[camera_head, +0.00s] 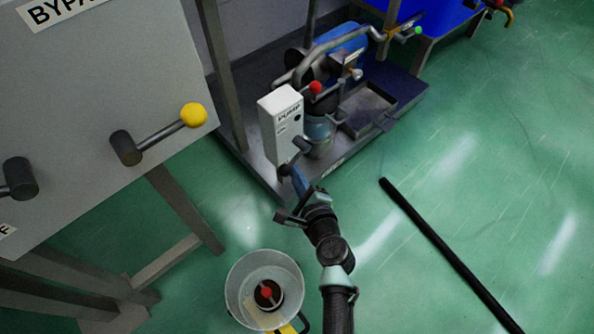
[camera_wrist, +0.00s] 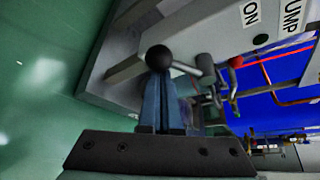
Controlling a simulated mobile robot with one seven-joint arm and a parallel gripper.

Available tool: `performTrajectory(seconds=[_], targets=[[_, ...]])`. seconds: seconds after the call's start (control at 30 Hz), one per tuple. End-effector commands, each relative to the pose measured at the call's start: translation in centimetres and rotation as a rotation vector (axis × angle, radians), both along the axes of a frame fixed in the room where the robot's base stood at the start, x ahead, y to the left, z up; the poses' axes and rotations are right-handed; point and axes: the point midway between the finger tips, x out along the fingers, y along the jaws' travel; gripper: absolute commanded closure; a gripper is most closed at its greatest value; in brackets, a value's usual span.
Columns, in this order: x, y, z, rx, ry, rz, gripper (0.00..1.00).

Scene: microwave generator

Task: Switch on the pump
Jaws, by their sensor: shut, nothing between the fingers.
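The white pump box (camera_head: 282,125), labelled PUMP, stands on the pump skid in the head view. Its underside corner and labels PUMP and ON show in the wrist view (camera_wrist: 225,35). A grey lever with a black ball knob (camera_wrist: 159,58) sticks out from the box in the wrist view. My gripper (camera_head: 294,172) is just below the box in the head view. In the wrist view its blue fingers (camera_wrist: 160,82) are shut together, with their tips at the ball knob. The knob partly covers the tips; whether they touch it I cannot tell.
A grey panel with a yellow-knobbed lever (camera_head: 193,115) stands at left. A bucket (camera_head: 238,285) stands on the floor near my arm. A black bar (camera_head: 450,255) lies on the green floor at right. The pump (camera_head: 345,48) with pipes is behind the box.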

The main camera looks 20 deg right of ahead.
Motion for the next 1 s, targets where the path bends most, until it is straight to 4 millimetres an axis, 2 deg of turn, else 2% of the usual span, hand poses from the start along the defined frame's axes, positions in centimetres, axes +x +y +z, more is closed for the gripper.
performTrajectory(seconds=[0.37,1.0], targets=[[-0.1,0.7,2.2,0.178,0.063,0.003,1.0],[-0.2,1.2,5.2,0.715,0.255,0.003,1.0]])
